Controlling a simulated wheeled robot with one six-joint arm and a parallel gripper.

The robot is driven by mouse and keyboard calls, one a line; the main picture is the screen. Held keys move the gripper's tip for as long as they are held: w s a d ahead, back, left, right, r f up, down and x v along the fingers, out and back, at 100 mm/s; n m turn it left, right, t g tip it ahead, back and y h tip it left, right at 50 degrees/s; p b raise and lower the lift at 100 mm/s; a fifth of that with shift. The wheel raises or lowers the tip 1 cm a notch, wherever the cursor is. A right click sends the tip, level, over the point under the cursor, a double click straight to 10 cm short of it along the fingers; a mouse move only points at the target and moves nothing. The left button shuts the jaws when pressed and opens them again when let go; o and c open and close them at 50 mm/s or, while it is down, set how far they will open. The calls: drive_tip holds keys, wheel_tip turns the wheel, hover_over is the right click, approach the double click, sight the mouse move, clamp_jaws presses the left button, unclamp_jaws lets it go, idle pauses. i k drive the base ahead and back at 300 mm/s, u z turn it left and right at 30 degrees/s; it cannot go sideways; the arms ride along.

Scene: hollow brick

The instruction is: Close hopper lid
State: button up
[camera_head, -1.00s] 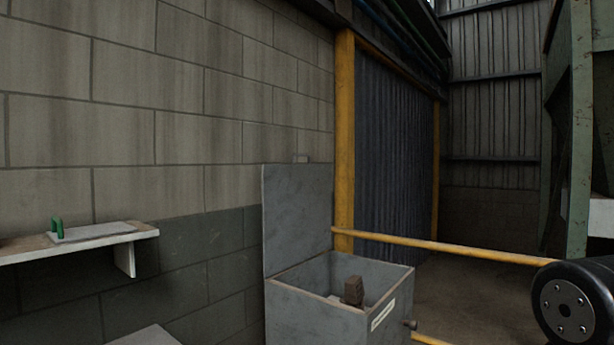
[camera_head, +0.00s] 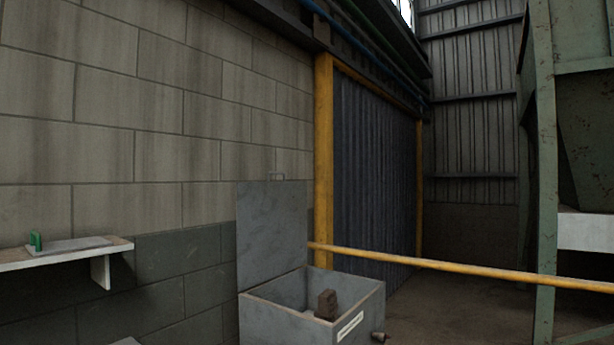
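The hopper (camera_head: 292,329) is a grey metal box at the bottom centre, with a pale label on its front side. A brown brick (camera_head: 327,304) sits inside the hopper. My gripper is not in this view.
A yellow rail (camera_head: 430,264) runs behind the hopper to the right. A white shelf (camera_head: 66,252) with a green item (camera_head: 35,240) is on the block wall at left. A green steel frame (camera_head: 545,150) stands at right. Some floor is clear right of the hopper.

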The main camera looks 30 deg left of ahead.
sight(271, 217)
drive_tip(key=z, duration=0.2)
drive_tip(key=i, duration=2.25)
drive_tip(key=u, duration=1.5)
drive_tip(key=i, duration=0.8)
drive_tip(key=u, duration=0.85)
